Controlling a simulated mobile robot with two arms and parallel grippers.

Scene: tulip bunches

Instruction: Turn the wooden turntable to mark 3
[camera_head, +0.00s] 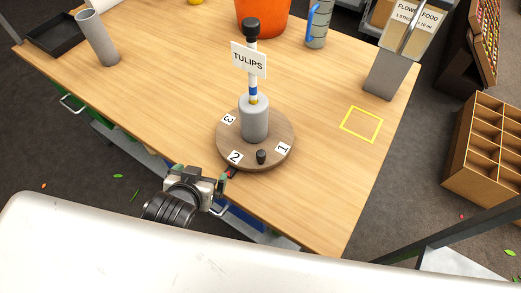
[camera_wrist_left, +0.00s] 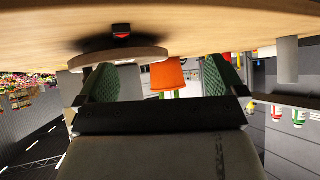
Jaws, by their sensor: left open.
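The round wooden turntable (camera_head: 282,130) sits on the table with white labels 1, 2 and 3 on its top. A small black knob (camera_head: 261,156) stands on it between labels 1 and 2. A red marker (camera_head: 231,172) lies on the table by the rim, nearest label 2; it also shows in the left wrist view (camera_wrist_left: 121,34). A grey cylinder (camera_head: 255,122) with a TULIPS sign (camera_head: 248,60) stands on the turntable. My left gripper (camera_head: 224,184) is open and empty at the table's front edge, just short of the turntable (camera_wrist_left: 120,57). My right gripper is not in view.
A yellow square outline (camera_head: 361,124) marks clear table to the right. A grey tube (camera_head: 98,38) and black tray (camera_head: 58,34) stand at the left. An orange bucket (camera_head: 263,17), a blue-handled jug (camera_head: 318,24) and a flower-food box (camera_head: 385,75) stand behind.

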